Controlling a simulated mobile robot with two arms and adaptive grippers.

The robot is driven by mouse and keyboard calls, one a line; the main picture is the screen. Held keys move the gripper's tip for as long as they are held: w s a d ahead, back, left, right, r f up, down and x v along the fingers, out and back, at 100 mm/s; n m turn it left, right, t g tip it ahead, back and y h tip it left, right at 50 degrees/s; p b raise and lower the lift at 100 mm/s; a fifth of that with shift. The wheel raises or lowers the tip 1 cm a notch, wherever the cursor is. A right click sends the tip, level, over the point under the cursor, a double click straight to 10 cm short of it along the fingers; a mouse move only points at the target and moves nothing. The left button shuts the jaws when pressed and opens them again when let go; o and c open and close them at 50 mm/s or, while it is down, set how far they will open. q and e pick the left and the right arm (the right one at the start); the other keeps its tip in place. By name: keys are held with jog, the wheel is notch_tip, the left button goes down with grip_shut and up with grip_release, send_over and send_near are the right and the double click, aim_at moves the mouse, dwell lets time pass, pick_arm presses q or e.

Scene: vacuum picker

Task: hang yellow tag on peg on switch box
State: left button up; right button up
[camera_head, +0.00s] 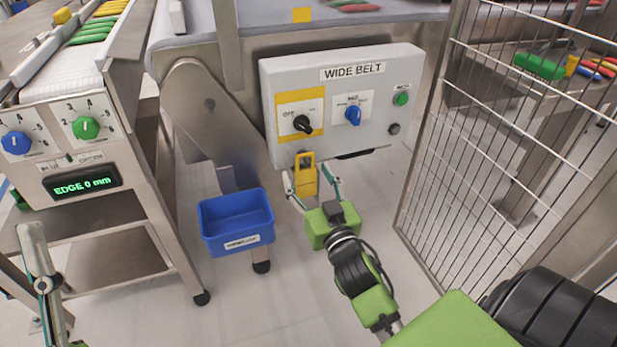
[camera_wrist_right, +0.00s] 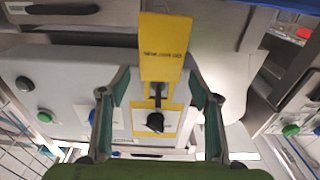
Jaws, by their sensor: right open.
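The grey switch box (camera_head: 370,128) labelled WIDE BELT carries a black rotary switch (camera_head: 302,124) on a yellow plate. The yellow tag (camera_head: 304,184) is upright below that switch, its looped top overlapping the box's lower front edge. The peg is not clearly visible, so I cannot tell whether the loop is around it. In the right wrist view the tag (camera_wrist_right: 164,50) stands beyond my fingertips. My right gripper (camera_head: 311,182) is open, with one finger on each side of the tag and gaps between. My left gripper (camera_head: 40,262) is at the lower left, partly out of frame, apart from the box.
A blue bin (camera_head: 237,222) stands left of the tag, below the box. A wire mesh fence (camera_head: 480,140) rises to the right. A conveyor with knobs and an EDGE display (camera_head: 82,184) is on the left. The floor below the tag is clear.

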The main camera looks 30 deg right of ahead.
jog(key=v, duration=0.7)
jog(key=shift+s, duration=0.25)
